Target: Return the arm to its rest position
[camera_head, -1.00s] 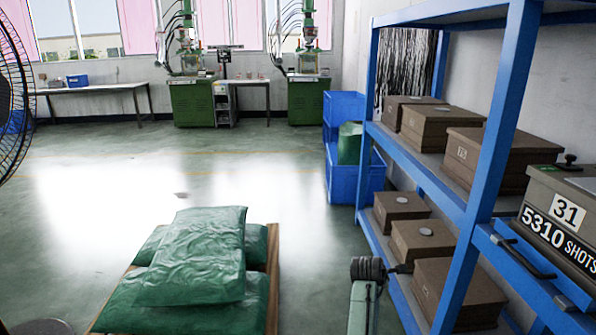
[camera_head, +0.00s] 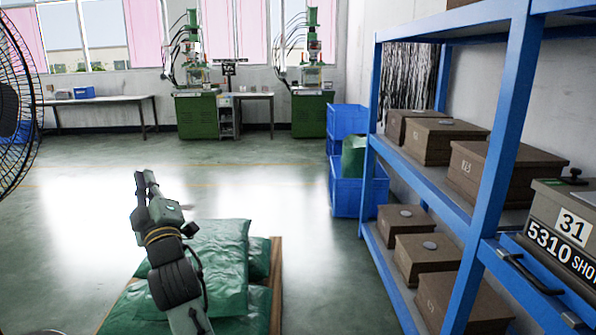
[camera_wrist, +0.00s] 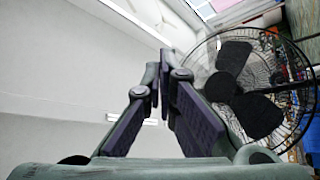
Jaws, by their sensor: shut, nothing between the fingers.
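My gripper (camera_head: 146,184) is raised over the green sacks in the head view, pointing up and slightly left. Its fingers are shut and hold nothing. In the wrist view the two dark finger pads (camera_wrist: 165,110) come together at the tips, with ceiling, a wall and a fan beyond them. My arm's lower end leaves the head view at the bottom.
Green sacks (camera_head: 228,250) lie on a wooden pallet (camera_head: 276,290). A blue rack (camera_head: 500,130) with brown boxes stands at right. Blue crates (camera_head: 358,190) are beside it. A fan (camera_head: 12,100) is at left; it also shows in the wrist view (camera_wrist: 240,90). Open floor lies beyond the sacks.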

